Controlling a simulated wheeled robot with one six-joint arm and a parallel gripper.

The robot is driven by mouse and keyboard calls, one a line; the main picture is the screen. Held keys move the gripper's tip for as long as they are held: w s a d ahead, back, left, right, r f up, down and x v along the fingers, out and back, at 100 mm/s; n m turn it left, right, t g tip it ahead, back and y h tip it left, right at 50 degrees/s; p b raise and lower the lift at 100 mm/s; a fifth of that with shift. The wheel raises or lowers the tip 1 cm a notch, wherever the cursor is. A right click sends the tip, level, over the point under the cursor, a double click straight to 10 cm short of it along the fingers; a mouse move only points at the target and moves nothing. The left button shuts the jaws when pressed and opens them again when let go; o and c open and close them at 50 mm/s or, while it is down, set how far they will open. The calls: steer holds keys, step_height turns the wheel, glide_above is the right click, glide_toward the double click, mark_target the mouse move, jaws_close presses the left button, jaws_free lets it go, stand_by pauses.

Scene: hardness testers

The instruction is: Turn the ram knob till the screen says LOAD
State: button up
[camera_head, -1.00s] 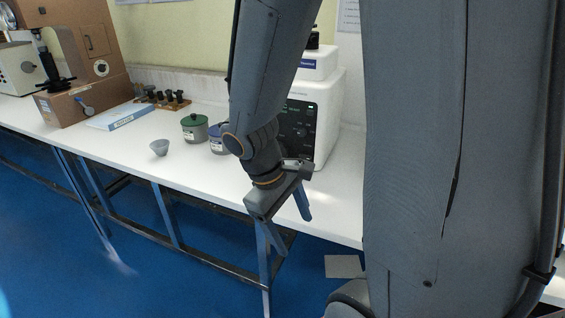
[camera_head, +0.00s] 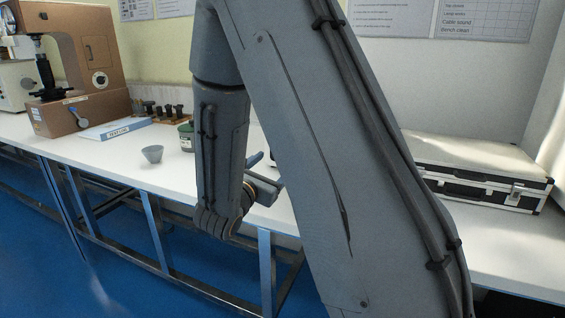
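My gripper (camera_head: 262,172) is partly hidden behind my forearm, over the front part of the bench. Its fingers are mostly hidden, so I cannot tell whether it is open or shut. A brown hardness tester (camera_head: 88,75) stands at the back left of the bench, with a dial on its upper body and a lever on its base. Part of a paler machine (camera_head: 15,82) shows at the left edge. The white tester with the dark screen is hidden behind my arm. I cannot make out a ram knob or any screen text.
On the white bench (camera_head: 120,176) are a small grey cup (camera_head: 152,153), a green-lidded pot (camera_head: 187,137), a blue-white booklet (camera_head: 115,129) and a rack of dark pieces (camera_head: 160,113). A black and silver case (camera_head: 480,172) lies on the right. The bench front is mostly clear.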

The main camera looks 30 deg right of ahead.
steer(key=x, duration=0.7)
steer(key=shift+d, duration=0.1)
steer(key=c, duration=1.1)
